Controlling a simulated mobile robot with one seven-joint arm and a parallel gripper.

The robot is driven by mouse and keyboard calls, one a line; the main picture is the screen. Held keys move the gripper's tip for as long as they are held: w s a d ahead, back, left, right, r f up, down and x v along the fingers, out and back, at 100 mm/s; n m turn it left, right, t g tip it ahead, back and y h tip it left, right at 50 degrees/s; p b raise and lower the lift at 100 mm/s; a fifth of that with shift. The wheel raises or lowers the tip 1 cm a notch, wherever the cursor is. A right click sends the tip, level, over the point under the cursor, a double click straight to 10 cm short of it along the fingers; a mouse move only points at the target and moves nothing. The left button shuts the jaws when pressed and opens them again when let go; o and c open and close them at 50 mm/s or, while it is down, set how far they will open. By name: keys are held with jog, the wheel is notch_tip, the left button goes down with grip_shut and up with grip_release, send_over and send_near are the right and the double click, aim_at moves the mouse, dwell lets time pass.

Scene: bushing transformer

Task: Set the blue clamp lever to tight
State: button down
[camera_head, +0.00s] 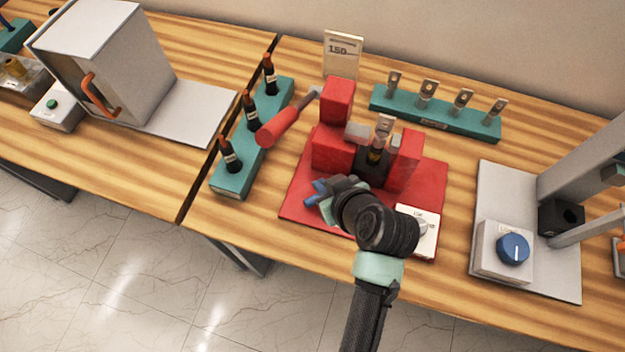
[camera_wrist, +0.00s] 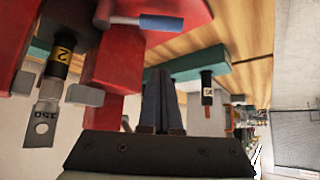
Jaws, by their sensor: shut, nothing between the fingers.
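The blue clamp lever (camera_head: 316,193) is at the front left of the red clamp fixture (camera_head: 290,203), partly hidden by my gripper in the head view. In the wrist view the blue lever (camera_wrist: 162,22) shows at the top on a grey rod, lying roughly horizontal, beyond my fingertips. My gripper (camera_wrist: 158,72) is shut and empty; a gap shows between its tips and the lever. In the head view my gripper's fingertips are hard to make out beside the lever. A bushing (camera_wrist: 62,50) with a yellow band marked 2 and a metal lug stands between the red jaws.
A teal lug rack (camera_head: 434,122) stands behind. A press with a blue knob (camera_head: 512,248) is at right.

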aim_at(315, 195)
jog(key=shift+r, duration=0.1)
jog(key=p+x, duration=0.1)
jog(key=x, duration=0.9)
jog(key=shift+r, duration=0.1)
jog(key=s, duration=0.1)
jog(key=d+p, duration=0.1)
jog(key=s+p, duration=0.1)
jog(key=shift+s+d+f, duration=0.3)
jog(key=shift+s, duration=0.05)
jog(key=shift+s+d+f+p, duration=0.2)
jog(key=shift+s+p, duration=0.1)
jog(key=shift+s, duration=0.05)
jog(key=shift+s, duration=0.15)
